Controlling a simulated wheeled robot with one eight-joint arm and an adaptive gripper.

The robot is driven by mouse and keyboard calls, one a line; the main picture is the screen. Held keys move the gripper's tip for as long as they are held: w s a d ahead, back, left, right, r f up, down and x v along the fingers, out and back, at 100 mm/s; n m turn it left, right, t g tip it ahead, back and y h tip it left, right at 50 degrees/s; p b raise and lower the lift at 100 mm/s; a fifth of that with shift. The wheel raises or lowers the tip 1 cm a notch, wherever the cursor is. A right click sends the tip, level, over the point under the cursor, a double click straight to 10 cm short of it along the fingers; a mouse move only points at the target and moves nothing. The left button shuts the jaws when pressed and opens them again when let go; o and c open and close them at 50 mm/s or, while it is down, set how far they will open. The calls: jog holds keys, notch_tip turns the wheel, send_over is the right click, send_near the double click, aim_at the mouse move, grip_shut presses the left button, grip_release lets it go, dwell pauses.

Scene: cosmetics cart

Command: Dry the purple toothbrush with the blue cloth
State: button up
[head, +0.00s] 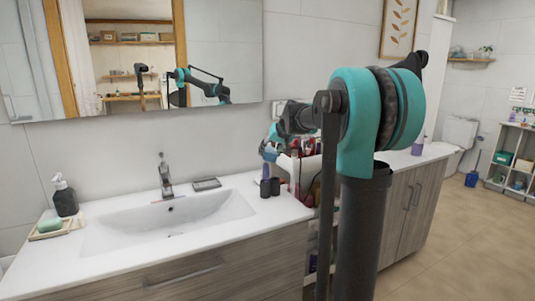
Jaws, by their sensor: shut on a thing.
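My gripper (277,143) is small in the head view, at the far end of my arm above the right end of the sink counter. It is shut on a small bunched blue thing, which looks like the blue cloth (269,154). A small purple upright thing (265,187) stands below it by the dark cups. It may be the purple toothbrush, but it is too small to tell. The blue thing is above the purple one, apparently apart from it. My arm hides part of the area to the right.
Two dark cups (270,187) stand on the white counter (235,182) right of the sink basin (165,222). A white cart (308,170) with several cosmetics is behind them. A faucet (165,178), soap dispenser (65,198) and green soap (49,226) are left. The counter's front is clear.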

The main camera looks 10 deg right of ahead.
jog(key=shift+r, duration=3.4)
jog(key=shift+s, duration=0.1)
